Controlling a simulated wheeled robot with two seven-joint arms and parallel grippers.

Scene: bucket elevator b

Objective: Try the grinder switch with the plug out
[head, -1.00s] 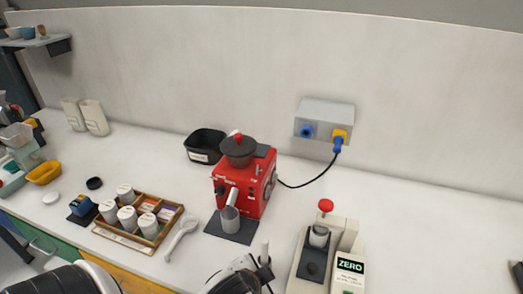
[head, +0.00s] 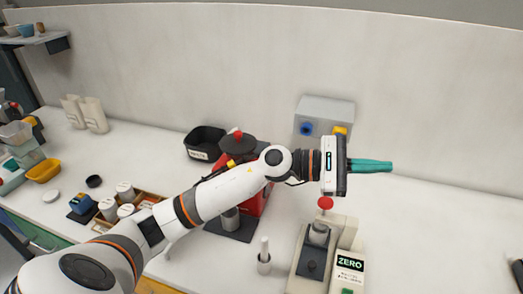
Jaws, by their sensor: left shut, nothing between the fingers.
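The red grinder (head: 250,207) stands on the bench against the back wall, mostly hidden behind my left arm; its dark hopper (head: 238,149) with a red knob shows above the arm. The grey socket box (head: 326,108) is on the wall, with a blue socket (head: 306,128) and a yellow socket (head: 341,130) partly showing. My left gripper body covers the area below the yellow socket, so the plug and most of its black cable are hidden. My left gripper (head: 390,166) has teal fingers, shut and empty, pointing right in front of the wall. The grinder's switch cannot be made out. My right gripper is out of view.
The bench at right is mostly clear.

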